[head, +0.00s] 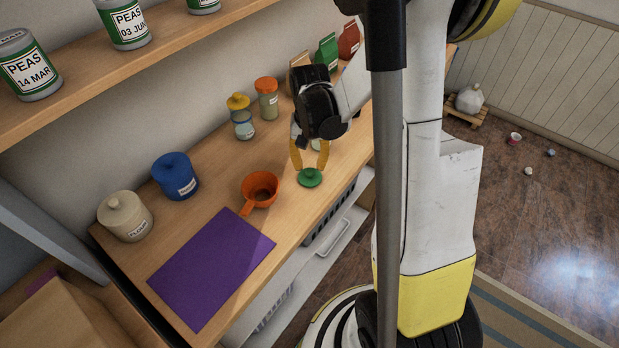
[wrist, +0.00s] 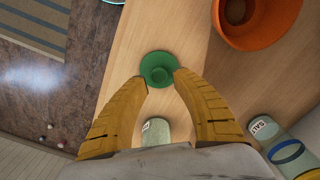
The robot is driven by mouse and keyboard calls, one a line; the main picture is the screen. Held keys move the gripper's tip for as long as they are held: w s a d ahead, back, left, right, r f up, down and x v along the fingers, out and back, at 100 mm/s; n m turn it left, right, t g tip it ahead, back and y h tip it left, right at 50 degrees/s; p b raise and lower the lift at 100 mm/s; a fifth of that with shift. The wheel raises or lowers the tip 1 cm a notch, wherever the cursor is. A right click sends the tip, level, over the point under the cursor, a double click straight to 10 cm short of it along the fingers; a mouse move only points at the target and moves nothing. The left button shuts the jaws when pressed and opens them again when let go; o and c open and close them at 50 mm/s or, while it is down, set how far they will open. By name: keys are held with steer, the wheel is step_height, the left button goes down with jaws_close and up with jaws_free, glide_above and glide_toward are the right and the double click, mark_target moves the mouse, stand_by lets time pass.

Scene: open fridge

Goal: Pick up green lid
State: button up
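The green lid (head: 310,178) is a round disc with a knob, lying on the wooden counter near its front edge, right of the orange cup. In the wrist view the lid (wrist: 158,68) is just beyond my fingertips. My gripper (head: 310,167) points down over the counter with its two yellow fingers spread. The fingertips (wrist: 160,79) are close to the lid's near rim, one on each side of the knob, with nothing held between them. Whether they touch the lid cannot be told.
An orange cup (head: 261,188) stands left of the lid, its handle towards the purple mat (head: 212,266). A lidless jar (wrist: 155,132) stands near the fingers. Yellow-lidded (head: 242,120) and orange-lidded (head: 267,100) jars stand behind. A shelf (head: 165,38) with cans hangs above.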

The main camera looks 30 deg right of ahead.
mark_target(310, 171)
step_height(310, 171, down, 4)
steer(key=shift+f+b, duration=0.1)
steer(key=shift+b, duration=0.7)
jaws_close()
